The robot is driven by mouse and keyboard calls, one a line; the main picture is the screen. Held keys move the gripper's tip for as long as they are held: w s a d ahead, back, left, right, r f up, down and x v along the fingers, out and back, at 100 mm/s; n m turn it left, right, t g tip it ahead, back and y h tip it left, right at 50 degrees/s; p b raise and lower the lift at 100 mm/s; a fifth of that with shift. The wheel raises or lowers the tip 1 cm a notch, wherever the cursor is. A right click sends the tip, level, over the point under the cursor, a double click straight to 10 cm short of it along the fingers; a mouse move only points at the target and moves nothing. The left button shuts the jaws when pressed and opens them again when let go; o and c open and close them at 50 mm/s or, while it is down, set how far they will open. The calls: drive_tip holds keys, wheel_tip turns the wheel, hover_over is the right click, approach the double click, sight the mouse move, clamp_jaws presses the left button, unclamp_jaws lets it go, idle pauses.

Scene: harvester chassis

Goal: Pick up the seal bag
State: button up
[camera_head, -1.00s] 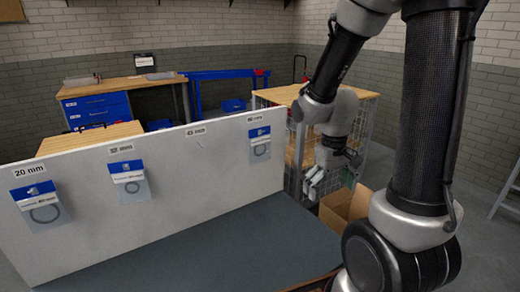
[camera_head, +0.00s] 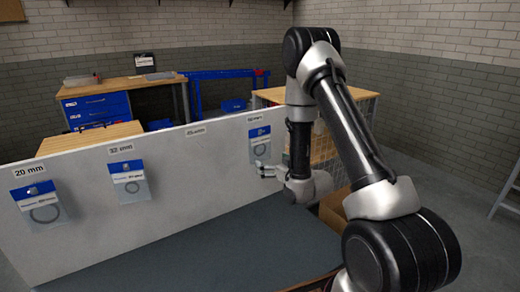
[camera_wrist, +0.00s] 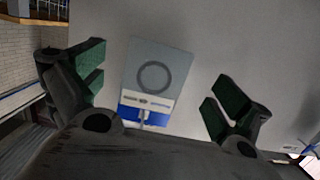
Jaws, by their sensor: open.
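A seal bag (camera_head: 260,143) with a blue header and a dark ring inside hangs on the white panel (camera_head: 200,150) at its right end. My gripper (camera_head: 262,169) is open in front of the panel, at the lower edge of that bag in the head view. In the wrist view the seal bag (camera_wrist: 153,82) appears upside down between the two open green-padded fingers of my gripper (camera_wrist: 160,88), with clear space on both sides. Two similar bags hang further left, under the 32 mm label (camera_head: 129,180) and the 20 mm label (camera_head: 40,204).
The place under another label (camera_head: 195,131) on the panel holds no bag. A dark grey bench surface (camera_head: 200,250) lies clear before the panel. A cardboard box (camera_head: 333,208) and a wire cage with wooden top (camera_head: 325,145) stand to the right. A workbench (camera_head: 115,90) stands behind.

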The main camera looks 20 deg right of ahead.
sight(261, 148)
drive_tip(key=shift+t, duration=0.9)
drive_tip(key=w+r, duration=0.1)
drive_tip(key=w, duration=0.1)
drive_tip(key=w+a+r, duration=0.1)
drive_tip(key=w, duration=0.2)
drive_tip(key=w+a+r, duration=0.1)
drive_tip(key=w, duration=0.2)
drive_tip(key=shift+r, duration=0.3)
drive_tip(key=c, duration=0.7)
